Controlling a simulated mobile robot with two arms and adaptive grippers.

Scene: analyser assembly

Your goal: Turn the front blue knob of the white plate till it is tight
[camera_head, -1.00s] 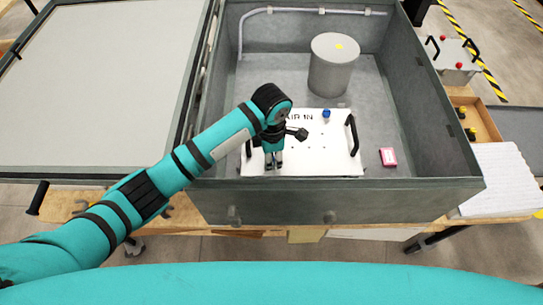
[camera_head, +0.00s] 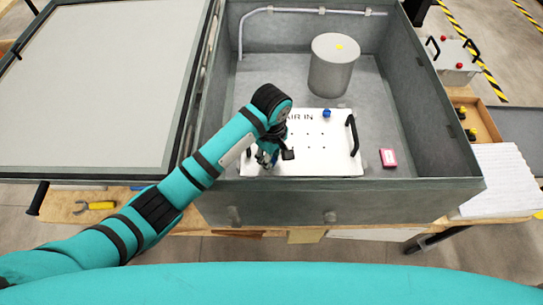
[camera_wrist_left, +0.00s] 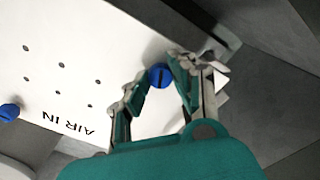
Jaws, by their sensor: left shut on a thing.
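The white plate (camera_head: 318,158) marked "AIR IN" lies in the grey box, with black handles at its sides. The front blue knob (camera_wrist_left: 159,75) shows between my left fingers in the left wrist view; my gripper and wrist hide it in the head view. My left gripper (camera_head: 266,160) is at the front left of the plate, shut on the knob. It also shows in the left wrist view (camera_wrist_left: 157,80). A second blue knob (camera_head: 326,114) stands at the plate's back edge, clear of my gripper. My right gripper is not in view.
A grey cylinder (camera_head: 333,65) stands behind the plate in the box. A pink box (camera_head: 388,158) lies to its right. The box's front wall (camera_head: 340,200) is close to my left gripper. A yellow-handled tool (camera_head: 98,205) lies on the bench at left.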

